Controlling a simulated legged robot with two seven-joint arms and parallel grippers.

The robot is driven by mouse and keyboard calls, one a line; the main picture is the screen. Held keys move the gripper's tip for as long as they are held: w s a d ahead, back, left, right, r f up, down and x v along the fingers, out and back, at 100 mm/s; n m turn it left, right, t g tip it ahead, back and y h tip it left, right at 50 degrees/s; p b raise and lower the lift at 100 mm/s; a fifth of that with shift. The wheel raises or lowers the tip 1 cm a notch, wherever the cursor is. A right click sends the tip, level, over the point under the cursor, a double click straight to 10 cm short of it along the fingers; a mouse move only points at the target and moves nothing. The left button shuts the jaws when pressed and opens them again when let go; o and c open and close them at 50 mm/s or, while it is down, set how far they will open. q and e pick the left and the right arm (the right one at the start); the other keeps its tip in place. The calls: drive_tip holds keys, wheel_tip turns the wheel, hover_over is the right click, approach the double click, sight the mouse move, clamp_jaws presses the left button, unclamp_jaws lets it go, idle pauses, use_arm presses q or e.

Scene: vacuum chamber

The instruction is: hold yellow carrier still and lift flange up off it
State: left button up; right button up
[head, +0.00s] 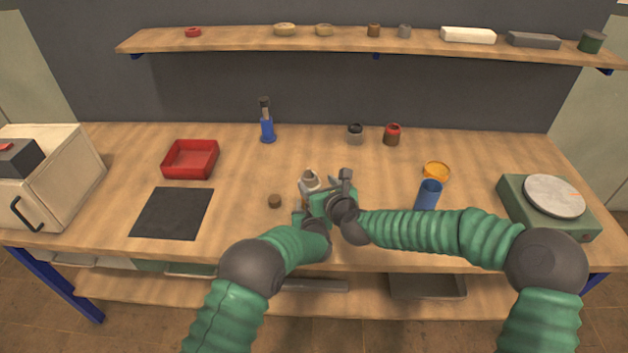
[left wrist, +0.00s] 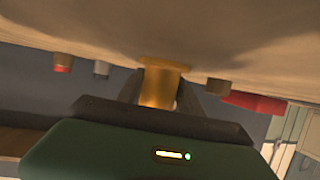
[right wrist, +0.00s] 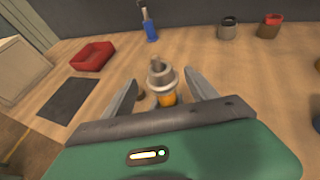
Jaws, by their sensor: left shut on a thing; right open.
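The yellow carrier (left wrist: 160,88) stands upright on the bench between the fingers of my left gripper (left wrist: 158,98), which is shut on it. The grey flange (right wrist: 162,78) sits on top of the carrier, whose yellow side (right wrist: 168,100) shows just below it in the right wrist view. The flange also shows in the head view (head: 310,181); the carrier is mostly hidden there by my grippers. My right gripper (right wrist: 162,82) is open, its fingers on either side of the flange with gaps visible.
A small brown cylinder (head: 274,201) stands just left of the grippers. A dark mat (head: 173,212) and red tray (head: 190,160) lie farther left. A blue cup (head: 428,195), orange ring-like dish (head: 436,170) and green hotplate-like device (head: 548,205) are right. Two jars stand behind.

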drive_tip(key=x, duration=1.1)
drive_tip(key=shift+s, duration=0.1)
clamp_jaws()
drive_tip(key=shift+r, duration=4.1)
use_arm(q)
drive_tip(key=o, duration=1.3)
drive_tip(key=shift+c, duration=0.2)
use_arm(e)
drive_tip(key=shift+a, duration=0.1)
